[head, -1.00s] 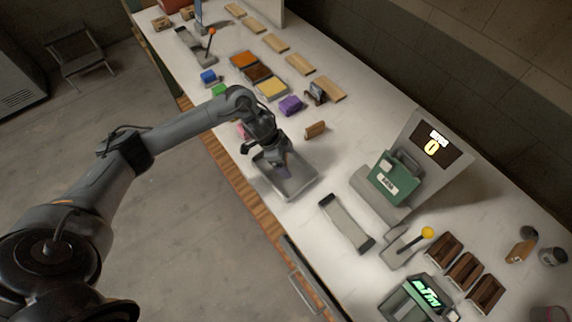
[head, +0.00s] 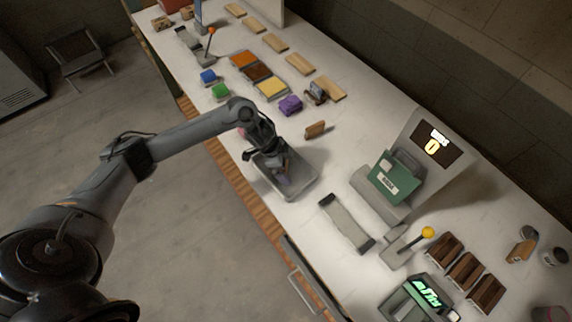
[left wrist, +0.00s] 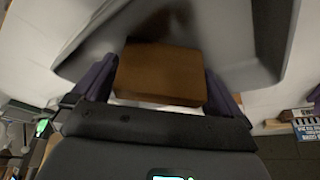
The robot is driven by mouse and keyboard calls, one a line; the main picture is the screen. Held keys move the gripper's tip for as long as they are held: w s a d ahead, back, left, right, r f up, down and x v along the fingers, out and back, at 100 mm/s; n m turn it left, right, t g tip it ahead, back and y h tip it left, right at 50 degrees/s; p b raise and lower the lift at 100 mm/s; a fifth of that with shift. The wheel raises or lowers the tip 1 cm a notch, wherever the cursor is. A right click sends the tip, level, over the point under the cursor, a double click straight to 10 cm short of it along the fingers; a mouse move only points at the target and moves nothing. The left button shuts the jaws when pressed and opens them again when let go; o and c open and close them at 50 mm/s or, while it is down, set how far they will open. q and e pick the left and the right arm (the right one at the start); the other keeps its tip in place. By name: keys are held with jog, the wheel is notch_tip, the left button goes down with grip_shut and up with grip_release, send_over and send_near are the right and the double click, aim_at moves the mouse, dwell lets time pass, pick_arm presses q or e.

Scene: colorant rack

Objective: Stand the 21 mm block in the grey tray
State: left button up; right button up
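The grey tray (head: 302,188) lies on the white counter near its front edge. My left gripper (head: 284,176) is over the tray, pointing down. In the left wrist view, a brown wooden block (left wrist: 161,73) sits between the purple fingers of my left gripper (left wrist: 160,85), which looks shut on it. The tray wall (left wrist: 228,38) fills much of the upper part of that view. I see no size mark on the block, and cannot tell whether it touches the tray floor. My right gripper is not in view.
Another wooden block (head: 316,130) stands just behind the tray. A grey display stand with a green box (head: 393,178) is to the right, and a flat grey plate (head: 346,223) lies nearer.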

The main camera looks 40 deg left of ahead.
pick_arm(q)
jog(key=shift+r, duration=0.15)
jog(key=v, duration=1.1)
jog(key=s+d+f+t+p, duration=0.1)
jog(key=d+t, duration=0.1)
jog(key=d, duration=0.7)
jog(key=s+d+f+t, duration=0.1)
jog(key=d+f+t, duration=0.15)
jog(key=d, duration=0.75)
jog(key=s+a+n+g+y, duration=0.1)
jog(key=s+a+n, duration=0.2)
jog(key=s, duration=0.6)
jog(key=s+a+n+g+y, duration=0.2)
jog(key=s+n, duration=0.3)
jog(key=s, duration=0.5)
jog(key=shift+a+n, duration=0.3)
jog(key=shift+a, duration=0.35)
jog(key=shift+r+g, duration=0.1)
jog(key=shift+g, duration=0.15)
notch_tip(320, 180, up, 18)
jog(key=p, duration=1.8)
